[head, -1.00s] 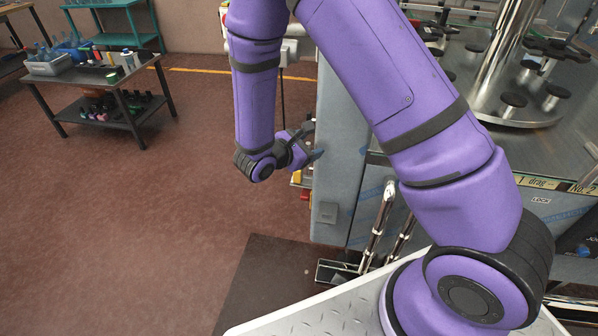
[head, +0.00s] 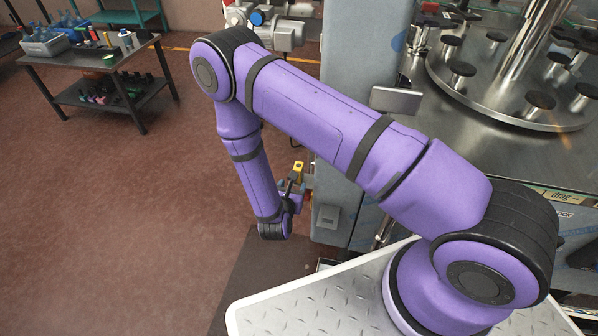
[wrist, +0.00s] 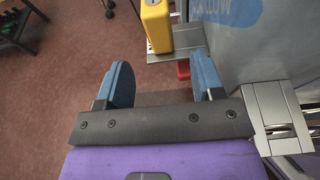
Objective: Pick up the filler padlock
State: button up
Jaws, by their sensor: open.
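A yellow block-like body with a dark spot on its face, which looks like the padlock (wrist: 156,26), shows at the top of the wrist view. It is small in the head view (head: 299,166), beside the grey cabinet. A shackle cannot be made out. My gripper (wrist: 160,62) is open and empty, with its two blue fingers apart. The yellow body appears beyond the fingertips, roughly in line with the gap between them. In the head view my gripper is partly hidden by my arm.
A grey metal plate (wrist: 173,43) lies by the yellow body, with a red piece (wrist: 183,69) near it. The grey cabinet wall (wrist: 242,45) stands close on the right. Open floor (head: 120,220) lies to the left.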

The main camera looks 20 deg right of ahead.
aim_at(298, 168)
jog(key=x, duration=0.9)
jog(key=shift+s, duration=0.1)
jog(key=shift+c, duration=0.3)
jog(key=c, duration=1)
